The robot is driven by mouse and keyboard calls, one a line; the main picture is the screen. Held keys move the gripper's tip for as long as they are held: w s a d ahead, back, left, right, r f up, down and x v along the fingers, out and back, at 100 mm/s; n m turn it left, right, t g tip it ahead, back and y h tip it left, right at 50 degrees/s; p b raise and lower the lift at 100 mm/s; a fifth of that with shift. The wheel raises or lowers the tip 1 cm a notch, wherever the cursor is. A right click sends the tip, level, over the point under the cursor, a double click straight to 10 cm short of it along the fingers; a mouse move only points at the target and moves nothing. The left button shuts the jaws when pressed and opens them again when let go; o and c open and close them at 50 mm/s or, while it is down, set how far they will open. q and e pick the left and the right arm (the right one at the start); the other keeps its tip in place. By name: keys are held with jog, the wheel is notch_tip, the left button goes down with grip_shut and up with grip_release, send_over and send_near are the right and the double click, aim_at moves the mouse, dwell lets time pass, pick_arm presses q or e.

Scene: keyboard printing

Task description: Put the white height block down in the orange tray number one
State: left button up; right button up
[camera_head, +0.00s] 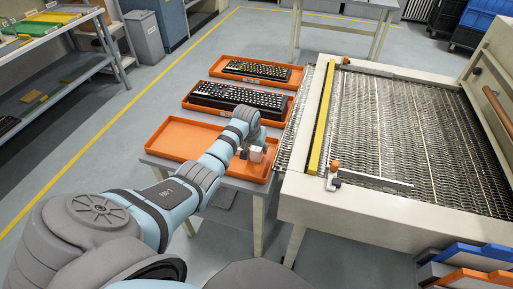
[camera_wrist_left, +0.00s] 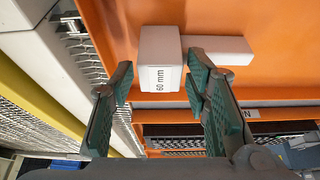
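The white height block (camera_wrist_left: 160,58), marked "60 mm", stands out against the orange tray floor in the left wrist view. In the head view it shows as a small pale shape (camera_head: 256,154) at the right end of the nearest orange tray (camera_head: 172,139). My left gripper (camera_wrist_left: 160,78) is open, with a fingertip on each side of the block's labelled end and a visible gap to each finger. A paler grey-white block-like shape (camera_wrist_left: 222,50) lies beside it, partly behind the right finger. I cannot read the tray's number. My right gripper is out of view.
Two farther orange trays hold dark keyboards (camera_head: 240,97) (camera_head: 257,69). A mesh conveyor (camera_head: 400,130) with a yellow bar (camera_head: 322,120) stands just right of the trays. A shelf (camera_head: 55,60) is at the far left.

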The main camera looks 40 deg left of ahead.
pick_arm(q)
jog(key=shift+o, duration=0.2)
jog(key=shift+r, duration=0.1)
jog(key=shift+s+r, duration=0.1)
jog(key=shift+r, duration=0.2)
jog(key=p+v, duration=0.4)
jog(key=v, duration=0.7)
jog(key=shift+r, duration=0.2)
jog(key=shift+d, duration=0.15)
